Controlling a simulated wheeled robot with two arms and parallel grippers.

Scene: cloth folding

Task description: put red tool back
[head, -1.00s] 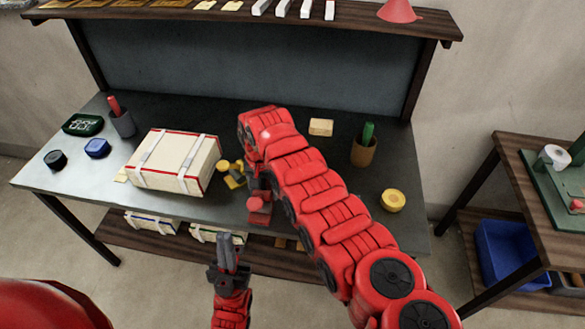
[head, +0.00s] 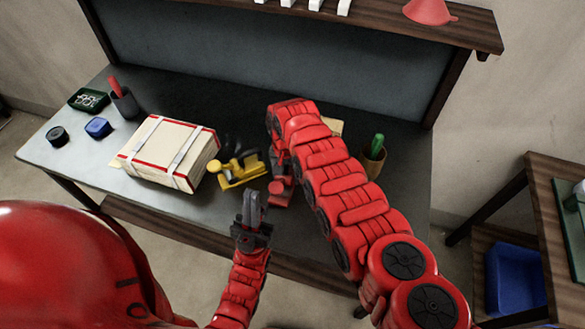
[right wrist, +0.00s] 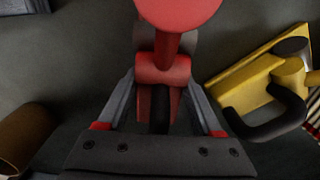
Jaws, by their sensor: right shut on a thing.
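The red tool (head: 279,192), with a round red knob, is under my right arm's end in the head view. In the right wrist view the red tool (right wrist: 164,68) sits between the fingers of my right gripper (right wrist: 160,108), which is shut on it. I cannot tell whether it touches the tabletop. In the head view the arm hides the right gripper's fingers. My left gripper (head: 253,205) is empty, its fingers together and pointing up, in front of the table's near edge.
A yellow tool with a black handle (head: 240,170) lies just left of the red tool; it also shows in the right wrist view (right wrist: 252,88). A white box with red trim (head: 170,152) stands further left. A brown cup (head: 372,163) stands right of my arm on the grey table (head: 225,125).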

